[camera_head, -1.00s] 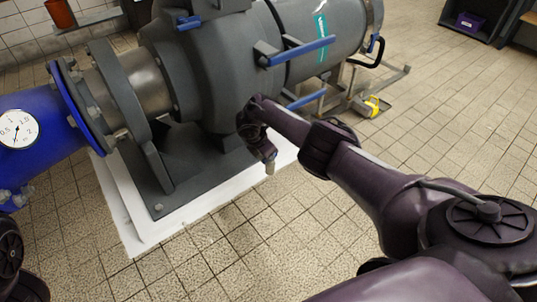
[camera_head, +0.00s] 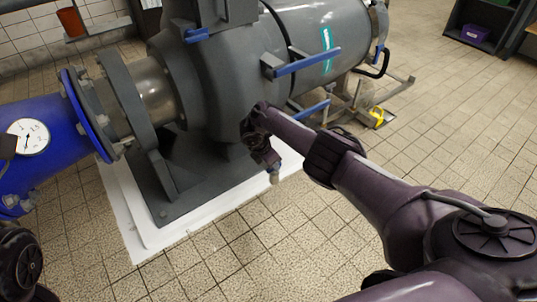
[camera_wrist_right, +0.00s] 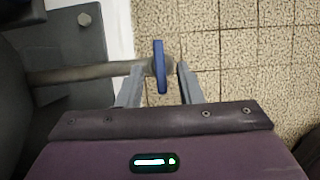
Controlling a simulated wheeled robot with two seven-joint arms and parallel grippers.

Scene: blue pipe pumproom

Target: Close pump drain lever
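The pump drain lever (camera_wrist_right: 160,67) is a small blue bar at the end of a grey drain pipe (camera_wrist_right: 90,73) in the right wrist view. It lies between the two fingers of my right gripper (camera_wrist_right: 159,80), with a gap visible on either side. The gripper is open. In the head view my right gripper (camera_head: 266,160) points down beside the lower side of the grey pump (camera_head: 225,90); the drain lever is hidden or too small to make out there. Part of my left arm shows at the left edge, but its gripper does not.
Other blue levers (camera_head: 308,62) stick out from the pump above my right arm. The pump stands on a white plinth (camera_head: 150,236). A blue pipe (camera_head: 60,115) with a gauge (camera_head: 27,137) is at left. The tiled floor in front is free.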

